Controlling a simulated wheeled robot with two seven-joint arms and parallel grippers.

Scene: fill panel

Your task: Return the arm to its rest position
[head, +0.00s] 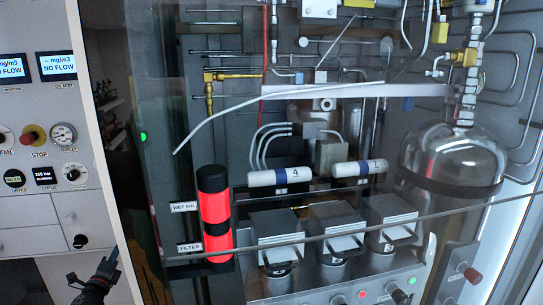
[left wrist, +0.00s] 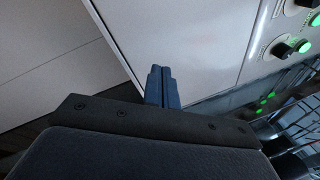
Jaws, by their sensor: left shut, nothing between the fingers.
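My left gripper (head: 112,258) shows at the bottom left of the head view, low in front of the panel and below the white control cabinet's drawers. In the left wrist view its two blue-grey fingers (left wrist: 160,72) are pressed together with nothing between them. They point toward a plain pale panel surface (left wrist: 185,45) and appear apart from it, though the gap is hard to judge. My right gripper is in neither view.
The white control cabinet (head: 40,175) has gauges, knobs and "NO FLOW" displays. Dark knobs with green lights (left wrist: 282,50) stand right of the fingers in the wrist view.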

